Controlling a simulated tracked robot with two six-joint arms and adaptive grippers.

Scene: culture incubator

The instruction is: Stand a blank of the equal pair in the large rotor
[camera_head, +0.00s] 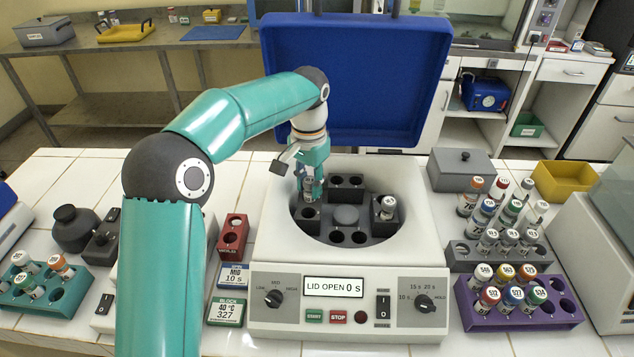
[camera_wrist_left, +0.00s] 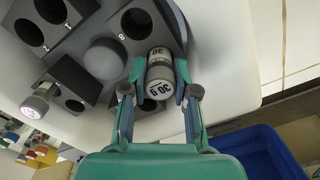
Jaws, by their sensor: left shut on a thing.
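The large rotor (camera_head: 346,215) sits in the bowl of the open centrifuge and has dark blocks with round holes. One grey-capped tube (camera_head: 387,207) stands in its right block; it also shows in the left wrist view (camera_wrist_left: 38,103). My left gripper (camera_head: 312,188) is over the rotor's left block. In the left wrist view my left gripper (camera_wrist_left: 160,85) is shut on a grey blank (camera_wrist_left: 160,72) with a white "30 g" label. The blank is at a block of the rotor; its lower end is hidden, so I cannot tell how deep it sits. My right gripper is not in view.
The raised blue lid (camera_head: 355,75) stands behind the bowl. The front panel display (camera_head: 333,287) reads "LID OPEN 0 s". A purple rack (camera_head: 520,315) and a grey rack with tubes are on the right; a teal rack (camera_head: 45,290) is on the left.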

